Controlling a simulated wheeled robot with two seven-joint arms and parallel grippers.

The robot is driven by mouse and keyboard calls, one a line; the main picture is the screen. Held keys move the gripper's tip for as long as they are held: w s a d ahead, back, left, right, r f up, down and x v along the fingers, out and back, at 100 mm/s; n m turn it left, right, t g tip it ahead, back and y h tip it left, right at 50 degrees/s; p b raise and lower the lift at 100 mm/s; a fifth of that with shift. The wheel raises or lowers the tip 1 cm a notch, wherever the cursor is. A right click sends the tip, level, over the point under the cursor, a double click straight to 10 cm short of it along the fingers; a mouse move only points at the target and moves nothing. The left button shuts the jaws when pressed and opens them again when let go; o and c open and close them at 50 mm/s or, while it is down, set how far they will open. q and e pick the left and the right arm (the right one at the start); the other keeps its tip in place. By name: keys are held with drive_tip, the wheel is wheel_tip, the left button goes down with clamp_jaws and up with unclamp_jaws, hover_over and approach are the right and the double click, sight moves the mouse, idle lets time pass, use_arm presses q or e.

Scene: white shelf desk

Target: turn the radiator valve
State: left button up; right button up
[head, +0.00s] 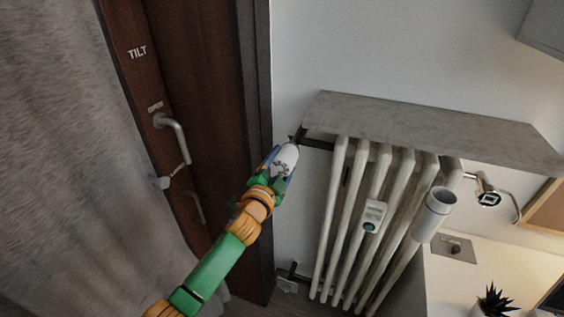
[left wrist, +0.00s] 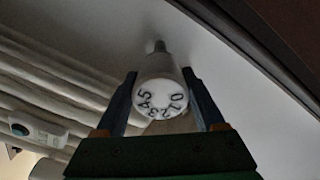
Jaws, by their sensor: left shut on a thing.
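The radiator valve is a white knob with dark numbers on its end face; it sits between my fingers in the left wrist view (left wrist: 160,92). In the head view the white valve (head: 286,157) shows at the upper left corner of the radiator (head: 342,215), next to the door frame. My left gripper (head: 280,165) is shut on the valve, with one blue finger on each side of it, as the left wrist view (left wrist: 160,105) shows. The numbers read roughly from 0 to 5. The right gripper is in neither view.
A grey stone shelf (head: 430,125) juts out above the radiator. A small heat meter (head: 374,215) and a white cylinder (head: 434,213) are at the radiator's front. A brown door (head: 190,90) with a handle and a grey curtain (head: 60,150) stand at the left.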

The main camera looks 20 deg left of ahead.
sight(278, 169)
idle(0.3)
use_arm(q)
drive_tip(key=o, duration=1.4)
drive_tip(key=shift+c, duration=0.2)
drive_tip(key=shift+s+a, duration=0.2)
drive_tip(key=shift+s, duration=3.3)
drive_tip(key=shift+f, duration=0.1)
